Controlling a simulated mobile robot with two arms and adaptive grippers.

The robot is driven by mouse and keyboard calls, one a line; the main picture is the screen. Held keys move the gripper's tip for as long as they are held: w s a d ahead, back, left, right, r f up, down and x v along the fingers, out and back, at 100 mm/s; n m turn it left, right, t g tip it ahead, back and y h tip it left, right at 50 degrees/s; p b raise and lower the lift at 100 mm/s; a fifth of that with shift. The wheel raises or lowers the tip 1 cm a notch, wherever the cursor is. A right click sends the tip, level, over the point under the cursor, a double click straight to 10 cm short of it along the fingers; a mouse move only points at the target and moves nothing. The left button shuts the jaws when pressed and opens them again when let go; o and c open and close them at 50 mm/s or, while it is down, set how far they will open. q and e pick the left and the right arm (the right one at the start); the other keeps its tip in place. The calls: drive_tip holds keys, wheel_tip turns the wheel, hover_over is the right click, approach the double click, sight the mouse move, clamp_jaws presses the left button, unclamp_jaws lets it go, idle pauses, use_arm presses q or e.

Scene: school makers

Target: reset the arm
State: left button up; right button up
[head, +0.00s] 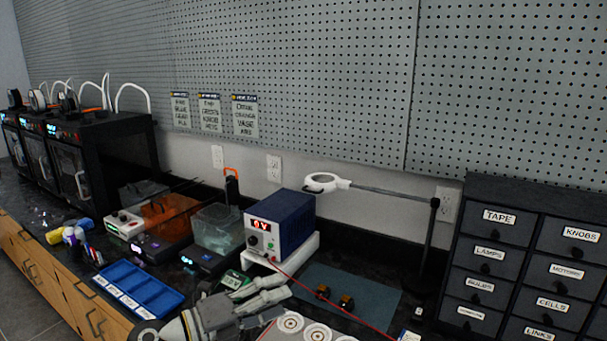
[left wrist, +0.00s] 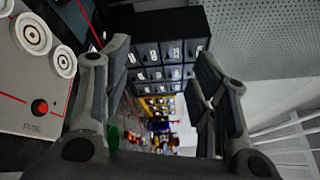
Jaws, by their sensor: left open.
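My left gripper (head: 283,292) reaches in at the bottom middle of the head view, above the front of the workbench (head: 60,245). Its fingers point right and are spread apart with nothing between them. The left wrist view also shows both fingers of the left gripper (left wrist: 162,58), with a clear gap and a labelled drawer cabinet (left wrist: 170,22) in the distance behind. My right gripper is in neither view.
A panel with white round targets (head: 291,322) lies close beside the left gripper. Behind are a blue power supply (head: 281,226), a blue-grey mat (head: 370,298) and a magnifier lamp (head: 328,183). A blue tray (head: 165,296) lies left; a drawer cabinet (head: 530,262) stands right.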

use_arm(q)
drive_tip(key=s+a+r+n+t+y, duration=0.1)
drive_tip(key=a+n+t+y, duration=0.15)
drive_tip(key=n+t, duration=0.35)
drive_tip(key=a+r+n+t+y, duration=0.1)
drive_tip(key=a+n+t+y, duration=0.15)
drive_tip(key=n, duration=0.65)
drive_tip(key=s+a+f+n+g+y, duration=0.3)
drive_tip(key=s+a+f+n+y, duration=0.3)
drive_tip(key=a+f+n+y, duration=0.45)
drive_tip(key=s+f+n+g, duration=0.3)
drive_tip(key=s+f+g, duration=0.4)
drive_tip(key=s, duration=0.5)
drive_tip(key=s+f+n+g, duration=0.35)
drive_tip(key=s+f, duration=0.55)
drive_tip(key=s, duration=0.4)
wheel_tip(320, 180, down, 26)
drive_tip(key=s+d+g, duration=0.1)
drive_tip(key=s+g, duration=0.1)
drive_tip(key=s+a+f+m+g, duration=0.1)
drive_tip(key=s+a+f, duration=0.2)
drive_tip(key=s+f, duration=1.3)
drive_tip(key=shift+s, duration=0.25)
